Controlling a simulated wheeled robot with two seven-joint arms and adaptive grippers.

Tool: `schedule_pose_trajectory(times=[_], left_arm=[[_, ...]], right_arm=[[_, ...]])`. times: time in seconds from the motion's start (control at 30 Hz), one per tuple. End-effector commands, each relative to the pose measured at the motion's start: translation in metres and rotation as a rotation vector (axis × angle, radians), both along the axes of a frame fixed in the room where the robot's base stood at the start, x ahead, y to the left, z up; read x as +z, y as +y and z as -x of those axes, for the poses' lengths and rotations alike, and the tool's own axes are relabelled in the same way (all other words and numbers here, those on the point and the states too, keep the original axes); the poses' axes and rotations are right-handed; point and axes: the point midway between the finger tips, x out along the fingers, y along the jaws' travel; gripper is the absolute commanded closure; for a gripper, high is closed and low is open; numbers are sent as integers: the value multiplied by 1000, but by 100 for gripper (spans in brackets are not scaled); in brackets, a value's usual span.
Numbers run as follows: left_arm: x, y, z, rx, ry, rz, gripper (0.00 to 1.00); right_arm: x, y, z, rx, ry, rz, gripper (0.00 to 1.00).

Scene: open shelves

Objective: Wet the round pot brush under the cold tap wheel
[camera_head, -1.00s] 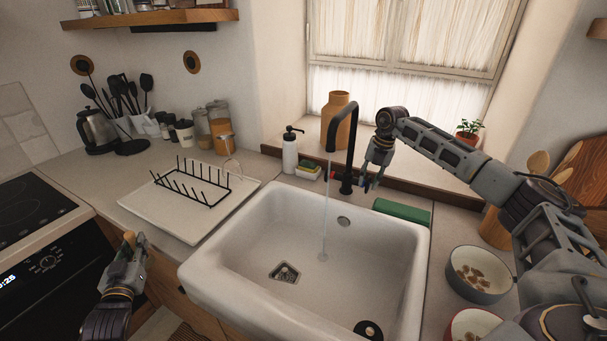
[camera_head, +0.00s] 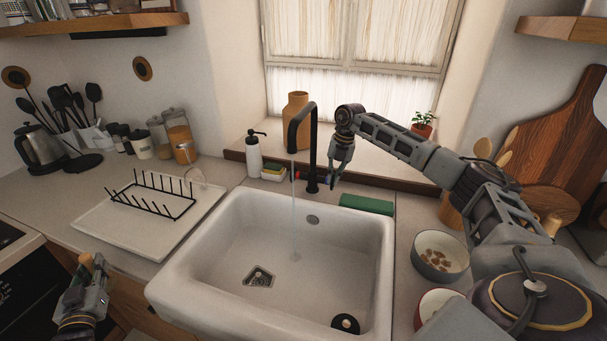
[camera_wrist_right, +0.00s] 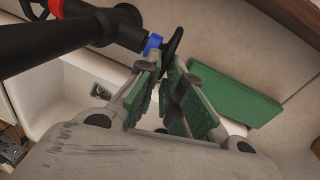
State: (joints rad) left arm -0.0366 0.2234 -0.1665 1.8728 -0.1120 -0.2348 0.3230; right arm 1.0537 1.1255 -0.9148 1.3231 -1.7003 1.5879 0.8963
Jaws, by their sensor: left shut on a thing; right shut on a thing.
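The black tap (camera_head: 311,150) arches over the white sink (camera_head: 215,215), and a thin water stream (camera_head: 294,200) falls from its spout into the basin. My right gripper (camera_head: 336,175) is beside the tap, shut on the cold tap wheel, a black wheel with a blue collar (camera_wrist_right: 153,44) in the right wrist view; the fingers partly hide it. A red-marked tap part (camera_wrist_right: 56,7) shows further left there. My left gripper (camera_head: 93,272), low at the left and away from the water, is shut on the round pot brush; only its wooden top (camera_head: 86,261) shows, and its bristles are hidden.
A drying rack (camera_head: 150,200) on a white board stands left of the sink. A soap bottle (camera_head: 254,158) and a sponge holder (camera_head: 273,173) stand behind it. A green block (camera_head: 367,204) and a bowl (camera_head: 440,255) are at the right. The basin is open.

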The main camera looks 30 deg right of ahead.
Motion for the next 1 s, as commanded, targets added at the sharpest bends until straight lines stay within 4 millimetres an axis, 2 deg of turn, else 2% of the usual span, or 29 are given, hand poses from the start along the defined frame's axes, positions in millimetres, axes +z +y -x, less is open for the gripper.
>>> schedule_pose_trajectory(times=[0.5,1.0], left_arm=[[31,0,0,0,-1,0,100],[48,0,0,0,-1,0,100]], right_arm=[[5,-4,-4,-1,73,-94,100],[6,-9,-8,-1,139,-179,100]])
